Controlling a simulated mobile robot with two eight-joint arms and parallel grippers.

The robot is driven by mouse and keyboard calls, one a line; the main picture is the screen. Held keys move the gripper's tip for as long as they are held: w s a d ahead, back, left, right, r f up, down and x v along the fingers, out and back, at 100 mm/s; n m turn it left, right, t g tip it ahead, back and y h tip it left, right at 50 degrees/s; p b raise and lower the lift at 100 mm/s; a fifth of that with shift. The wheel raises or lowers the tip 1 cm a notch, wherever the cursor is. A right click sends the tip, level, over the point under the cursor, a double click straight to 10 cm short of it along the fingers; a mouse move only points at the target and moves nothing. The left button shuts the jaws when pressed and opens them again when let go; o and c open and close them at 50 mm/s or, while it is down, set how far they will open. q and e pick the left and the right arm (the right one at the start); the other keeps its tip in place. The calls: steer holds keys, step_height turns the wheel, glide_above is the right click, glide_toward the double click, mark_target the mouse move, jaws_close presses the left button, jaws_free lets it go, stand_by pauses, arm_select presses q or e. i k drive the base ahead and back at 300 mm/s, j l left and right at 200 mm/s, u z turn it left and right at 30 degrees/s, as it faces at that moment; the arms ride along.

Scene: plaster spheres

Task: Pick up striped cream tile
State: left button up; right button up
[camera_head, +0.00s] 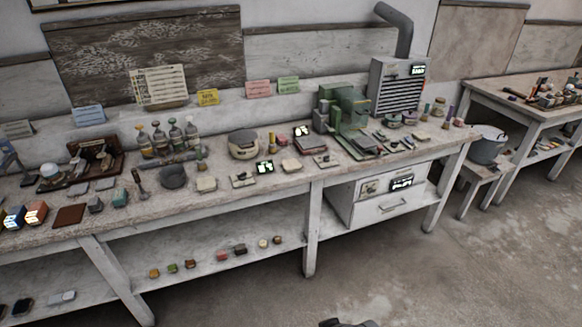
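Several small cream tiles or blocks lie on the long workbench (265,186). One pale block (206,184) is near the front edge, one (291,165) is at the middle, and one (421,135) is towards the right end. Stripes cannot be made out on any of them, so I cannot tell which is the striped cream tile. A dark shape at the bottom edge, right of centre, seems to be part of my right gripper (348,323), far from the bench. Its fingers are cut off. My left gripper is not in view.
A dark bowl (173,176), a round cream appliance (243,144), a green machine (342,106) and bottles (175,134) crowd the bench. Small blocks (240,249) line the lower shelf. A bucket (487,145) stands at right. The floor in front is clear.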

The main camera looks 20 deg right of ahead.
mark_target(292, 165)
steer(key=i+l, duration=0.35)
steer(key=i, duration=0.15)
steer(key=i+l, duration=0.35)
steer(key=i, duration=0.15)
steer(key=i+l, duration=0.35)
steer(key=i, duration=0.15)
steer(key=z, duration=0.05)
